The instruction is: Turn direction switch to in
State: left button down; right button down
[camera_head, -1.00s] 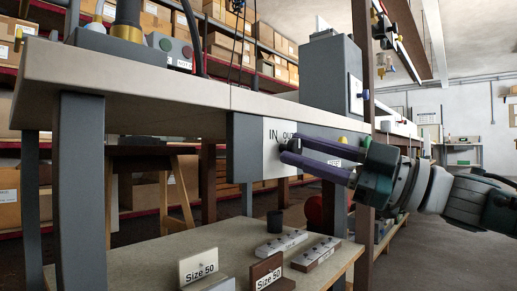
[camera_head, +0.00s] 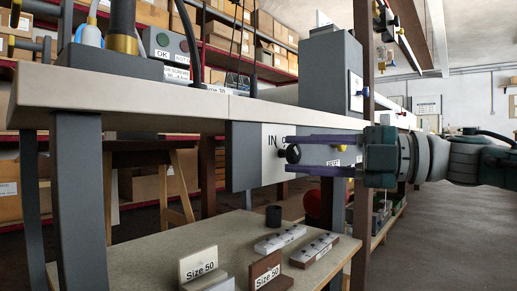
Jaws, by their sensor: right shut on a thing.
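The direction switch is a round black knob (camera_head: 292,153) on a white plate (camera_head: 270,170) fixed to a grey box under the bench top. The letters "IN" stand on the plate to the upper left of the knob. The place to its upper right, where "OUT" was, is behind my upper finger. My right gripper (camera_head: 291,153) comes in from the right with two long purple fingers, one above and one below the knob. It is shut on the knob at the fingertips. I cannot tell which way the knob points. My left gripper is not in view.
The bench top (camera_head: 200,102) runs just above the fingers. A brown post (camera_head: 362,215) stands beside the right gripper. A lower shelf (camera_head: 140,245) holds signs marked "Size 50" (camera_head: 198,264) and small blocks. Another button (camera_head: 341,148) sits right of the knob, near the fingers.

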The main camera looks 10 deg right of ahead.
jog(key=shift+n, duration=0.3)
dwell(0.4)
jog(key=c, duration=0.5)
grip_release()
jog(key=shift+c, duration=0.2)
jog(key=p+v, duration=0.3)
jog(key=v, duration=0.7)
jog(key=shift+r+p, duration=0.2)
jog(key=shift+p, duration=0.15)
